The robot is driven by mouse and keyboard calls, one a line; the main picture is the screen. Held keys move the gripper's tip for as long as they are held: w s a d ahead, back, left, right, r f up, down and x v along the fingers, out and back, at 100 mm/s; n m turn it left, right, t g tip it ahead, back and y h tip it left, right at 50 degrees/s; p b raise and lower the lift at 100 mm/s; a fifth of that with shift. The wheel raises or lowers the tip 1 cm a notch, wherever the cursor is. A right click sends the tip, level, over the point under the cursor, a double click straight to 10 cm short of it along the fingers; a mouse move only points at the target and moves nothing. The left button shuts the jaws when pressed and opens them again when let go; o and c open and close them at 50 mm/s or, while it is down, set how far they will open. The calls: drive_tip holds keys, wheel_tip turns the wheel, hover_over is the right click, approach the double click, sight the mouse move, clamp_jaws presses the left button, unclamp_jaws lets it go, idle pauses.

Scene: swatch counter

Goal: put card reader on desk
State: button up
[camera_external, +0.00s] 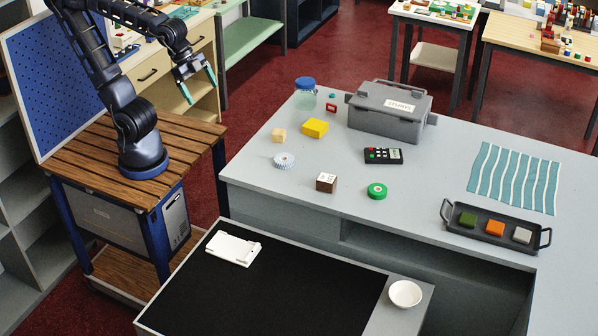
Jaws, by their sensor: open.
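A small black device with red, green and pale buttons, which looks like the card reader (383,156), lies flat on the grey counter (300,205). A lower black-topped surface (300,275) stands in front of the counter; I cannot tell which of the two is the desk. My gripper (200,89) has teal fingers, is open and empty, and hangs in the air left of the counter, well apart from the card reader.
Near the reader are a grey toolbox (390,112), brown block (327,182), green tape roll (377,190) and yellow block (315,127). A tray (496,237) holds coloured blocks. A white flat item (233,249) and bowl (405,294) sit lower. The black top's middle is clear.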

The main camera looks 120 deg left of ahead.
drive_tip(key=w+a+f+m+t, duration=0.1)
drive_tip(key=w+a+m, duration=0.2)
drive_tip(key=w, duration=0.4)
drive_tip(key=w+a+f+m, duration=0.1)
drive_tip(key=w+a+m, duration=0.2)
drive_tip(key=w, duration=0.3)
drive_tip(key=m+t+y, duration=0.4)
drive_tip(key=m, duration=1.9)
approach(383, 153)
drive_tip(key=shift+s+r, duration=0.15)
drive_tip(key=shift+s, duration=0.4)
drive_tip(key=shift+s+r, duration=0.2)
drive_tip(key=shift+s, duration=0.3)
drive_tip(key=shift+w+a+f, duration=0.2)
drive_tip(key=shift+w+f, duration=0.2)
drive_tip(key=shift+w, duration=0.1)
drive_tip(key=x, duration=0.3)
drive_tip(key=shift+w+a+f, duration=0.1)
drive_tip(key=shift+w, duration=0.1)
drive_tip(key=shift+x, duration=3.2)
drive_tip(key=shift+w, duration=0.1)
